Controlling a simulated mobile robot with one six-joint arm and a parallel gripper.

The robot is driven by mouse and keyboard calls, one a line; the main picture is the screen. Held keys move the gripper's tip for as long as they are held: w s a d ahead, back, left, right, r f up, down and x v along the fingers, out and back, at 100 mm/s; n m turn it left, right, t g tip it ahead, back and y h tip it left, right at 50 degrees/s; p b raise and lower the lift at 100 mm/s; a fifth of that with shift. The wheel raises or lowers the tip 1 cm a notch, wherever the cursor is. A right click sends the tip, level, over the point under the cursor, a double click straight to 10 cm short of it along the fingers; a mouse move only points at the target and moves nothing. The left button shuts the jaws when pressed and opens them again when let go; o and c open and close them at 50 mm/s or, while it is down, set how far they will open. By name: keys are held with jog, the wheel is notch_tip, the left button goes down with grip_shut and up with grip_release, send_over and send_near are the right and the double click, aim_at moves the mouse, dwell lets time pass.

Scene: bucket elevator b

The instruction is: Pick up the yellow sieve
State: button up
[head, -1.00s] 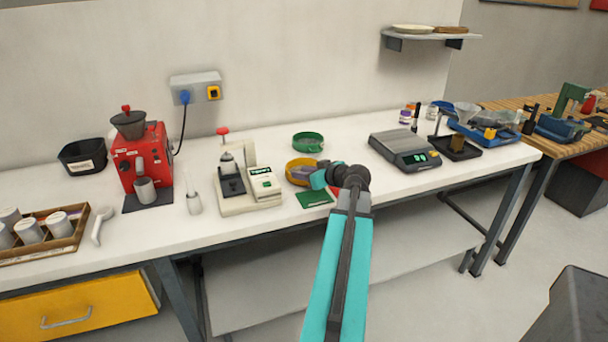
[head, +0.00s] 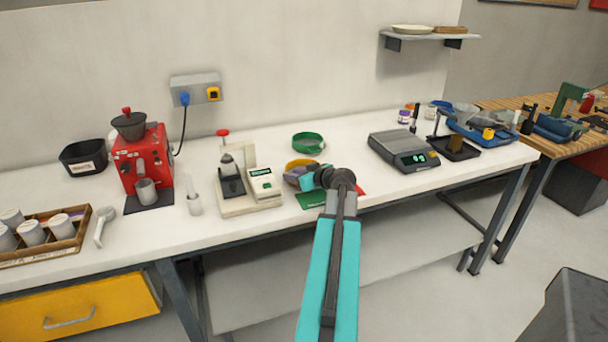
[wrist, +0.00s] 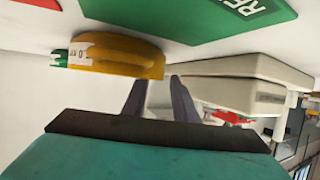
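The yellow sieve (head: 300,163) is a shallow round ring on the white bench, partly hidden behind my gripper in the head view. In the wrist view, which looks upside down, the sieve (wrist: 118,58) shows its curved yellow side and a small white label at upper left. My gripper (wrist: 160,82) has its two grey fingers apart, with nothing seen between them. The fingertips are near the sieve's side; whether they touch it I cannot tell. In the head view my gripper (head: 293,178) is low at the sieve's front.
A green sieve (head: 308,142) lies behind. A cream instrument (head: 248,190) stands close on the left and also shows in the wrist view (wrist: 235,85). A green card (head: 311,200) lies in front. A scale (head: 404,150) stands right, with clear bench between.

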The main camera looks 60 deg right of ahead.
jog(key=shift+w+f, duration=0.15)
jog(key=shift+w, duration=0.25)
grip_shut()
